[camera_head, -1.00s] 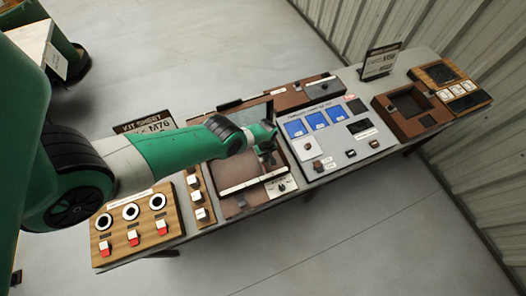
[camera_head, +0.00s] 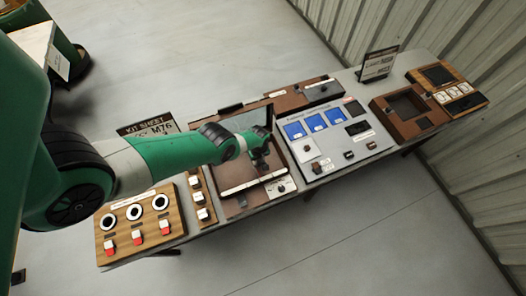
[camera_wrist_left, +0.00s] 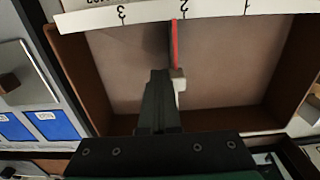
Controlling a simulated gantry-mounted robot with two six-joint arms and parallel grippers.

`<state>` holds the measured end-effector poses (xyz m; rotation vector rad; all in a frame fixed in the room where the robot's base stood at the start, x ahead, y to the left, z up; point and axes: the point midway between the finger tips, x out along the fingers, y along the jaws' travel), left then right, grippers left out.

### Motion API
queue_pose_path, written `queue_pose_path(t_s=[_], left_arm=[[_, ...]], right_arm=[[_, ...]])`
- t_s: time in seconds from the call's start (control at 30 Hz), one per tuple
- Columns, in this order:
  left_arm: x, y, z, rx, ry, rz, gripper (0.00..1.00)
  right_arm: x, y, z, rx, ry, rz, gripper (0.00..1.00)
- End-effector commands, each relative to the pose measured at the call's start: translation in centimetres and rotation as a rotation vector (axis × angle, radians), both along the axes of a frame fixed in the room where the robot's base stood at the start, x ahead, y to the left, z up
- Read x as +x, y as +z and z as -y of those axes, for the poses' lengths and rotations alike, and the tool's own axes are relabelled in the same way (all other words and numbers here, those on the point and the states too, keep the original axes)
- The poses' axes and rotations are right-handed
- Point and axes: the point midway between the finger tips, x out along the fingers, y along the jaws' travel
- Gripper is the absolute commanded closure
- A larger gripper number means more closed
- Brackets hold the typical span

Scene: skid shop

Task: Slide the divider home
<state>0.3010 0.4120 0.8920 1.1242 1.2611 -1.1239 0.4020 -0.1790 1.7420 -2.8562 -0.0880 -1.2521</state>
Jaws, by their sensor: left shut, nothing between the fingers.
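The brown shallow box (camera_head: 228,204) stands mid-bench, with a white scale strip (camera_head: 253,183) across its near side. The left wrist view shows its brown wall (camera_wrist_left: 80,70) and the strip (camera_wrist_left: 225,9), with the marks 1, 2 and 3 upside down. A thin upright piece with a red edge (camera_wrist_left: 175,42), seemingly the divider, stands near mark 2. A small pale block (camera_wrist_left: 180,79) shows beside my fingers. My left gripper (camera_head: 261,164) is shut and empty over the box; its fingers (camera_wrist_left: 163,78) hide part of the divider. I cannot tell whether they touch it. My right gripper is not in view.
A grey panel with blue screens (camera_head: 345,160) stands to the right of the box. A wooden board with red switches (camera_head: 140,245) lies to the left. A kit sheet sign (camera_head: 150,127) stands behind my left arm. A brown tray (camera_head: 412,130) is farther right.

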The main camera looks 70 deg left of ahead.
Motion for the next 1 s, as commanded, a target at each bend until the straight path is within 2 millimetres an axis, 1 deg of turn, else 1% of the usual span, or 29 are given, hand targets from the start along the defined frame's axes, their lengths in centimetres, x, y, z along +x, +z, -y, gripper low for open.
queue_pose_path(t_s=[0.03,0.2,0.67,1.0], left_arm=[[-0.3,0.2,0.1,-0.001,0.0,-0.002,1.0],[-1.1,0.1,0.1,0.0,0.001,-0.001,1.0],[-1.5,0.0,0.2,-0.001,0.0,-0.002,1.0],[-2.9,0.2,0.4,-0.001,0.0,-0.002,1.0]], right_arm=[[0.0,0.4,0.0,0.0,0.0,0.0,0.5],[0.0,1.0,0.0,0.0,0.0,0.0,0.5],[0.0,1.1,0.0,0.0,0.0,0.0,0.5],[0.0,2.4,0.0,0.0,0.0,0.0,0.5]])
